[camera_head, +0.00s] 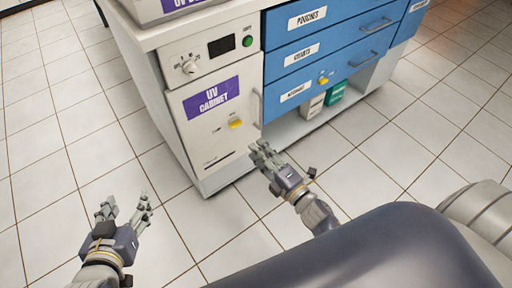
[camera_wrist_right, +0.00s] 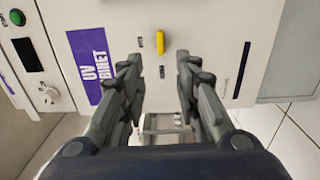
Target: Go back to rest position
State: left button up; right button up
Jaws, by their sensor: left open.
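My left gripper (camera_head: 125,208) is open and empty at the lower left, over the tiled floor and apart from the furniture. My right gripper (camera_head: 261,150) is in front of the lower right part of the UV cabinet door (camera_head: 195,130). The right wrist view shows the right gripper (camera_wrist_right: 159,60) with its fingers spread and nothing held between them. They point at the white cabinet front, either side of a yellow switch (camera_wrist_right: 160,39). Whether the fingertips touch the front, I cannot tell. The door looks closed.
The cabinet front carries a dial (camera_head: 189,67), a small screen (camera_head: 221,45) and a green button (camera_head: 247,41). Blue labelled drawers (camera_head: 318,57) are to the right, shut. Small boxes (camera_head: 312,106) stand on the shelf below them. The tiled floor (camera_head: 65,150) at left is clear.

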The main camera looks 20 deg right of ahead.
dwell(0.5)
